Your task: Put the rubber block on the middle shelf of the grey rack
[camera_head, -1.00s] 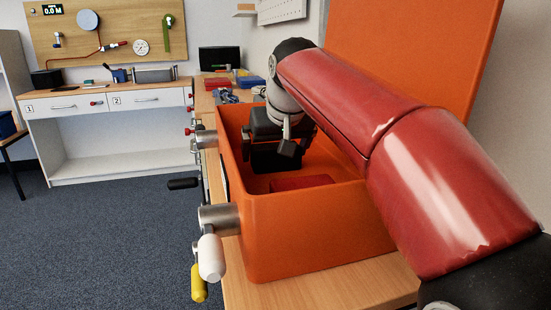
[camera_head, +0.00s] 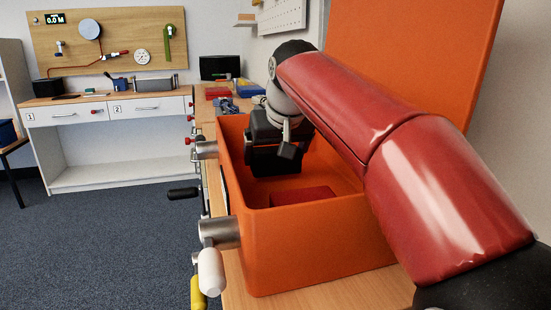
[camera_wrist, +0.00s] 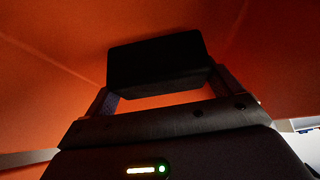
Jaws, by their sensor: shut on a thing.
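A black block (camera_wrist: 157,62), which looks like the rubber block, is held between the two fingers of my gripper (camera_wrist: 163,88) in the wrist view. In the head view my gripper (camera_head: 275,158) is low inside an orange box (camera_head: 320,245), toward its far left part. Orange walls fill the background of the wrist view. A pale shelf unit (camera_head: 12,62) is cut off at the left edge; I cannot tell whether it is the grey rack.
A red block (camera_head: 303,196) lies in the orange box near its front wall. The raised orange lid (camera_head: 410,60) stands behind. Metal fittings with handles (camera_head: 212,268) stick out at left. A white workbench (camera_head: 110,180) stands farther off. Blue floor is open at left.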

